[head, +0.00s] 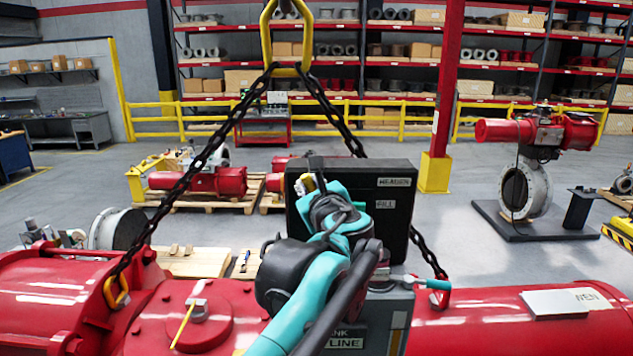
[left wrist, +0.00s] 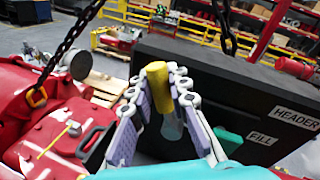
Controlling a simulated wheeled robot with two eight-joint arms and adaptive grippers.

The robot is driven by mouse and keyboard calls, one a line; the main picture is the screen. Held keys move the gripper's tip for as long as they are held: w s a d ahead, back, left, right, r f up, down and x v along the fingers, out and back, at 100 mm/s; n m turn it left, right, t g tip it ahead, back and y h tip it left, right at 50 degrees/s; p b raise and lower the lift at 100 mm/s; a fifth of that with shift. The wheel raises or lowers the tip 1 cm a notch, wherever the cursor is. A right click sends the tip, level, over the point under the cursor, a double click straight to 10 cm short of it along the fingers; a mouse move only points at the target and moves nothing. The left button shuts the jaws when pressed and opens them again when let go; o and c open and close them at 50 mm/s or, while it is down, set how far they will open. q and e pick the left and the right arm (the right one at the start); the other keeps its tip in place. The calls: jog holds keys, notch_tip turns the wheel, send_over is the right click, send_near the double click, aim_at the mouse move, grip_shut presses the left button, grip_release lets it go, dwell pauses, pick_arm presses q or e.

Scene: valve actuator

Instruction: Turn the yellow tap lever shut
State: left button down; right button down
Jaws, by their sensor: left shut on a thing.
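The yellow tap lever (left wrist: 156,84) stands between the fingers of my left gripper (left wrist: 162,92) in the left wrist view. The fingers close on it from both sides. In the head view a small part of the yellow lever (head: 306,184) shows in front of the black panel, beside my left gripper (head: 322,190). The gripper and its teal arm hide the lever's base and the valve body, so its angle to the pipe cannot be told. My right gripper is not in view.
The black panel (head: 398,230) bears HEADER and FILL labels. Black chains (head: 197,165) slope down to the red actuator (head: 70,300). A thin yellow pointer (head: 183,325) sits on a red disc at the left.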

pick_arm(q)
jog(key=a+n, duration=0.1)
jog(key=a+f+n+h, duration=0.1)
jog(key=n, duration=0.1)
jog(key=a+f+n, duration=0.1)
jog(key=shift+f+n+g, duration=0.1)
jog(key=shift+n+g, duration=0.3)
jog(key=f+n, duration=0.1)
jog(key=a+f+n+h+b, duration=0.1)
jog(key=shift+n+g, duration=0.3)
jog(key=shift+n, duration=0.1)
jog(key=shift+a+f+n+h+b, duration=0.15)
jog(key=shift+f+n+h+b, duration=0.25)
jog(key=shift+f+n+h, duration=0.55)
jog(key=shift+f+n, duration=0.1)
jog(key=shift+n, duration=0.25)
jog(key=c, duration=1.4)
grip_release()
jog(key=v, duration=1.2)
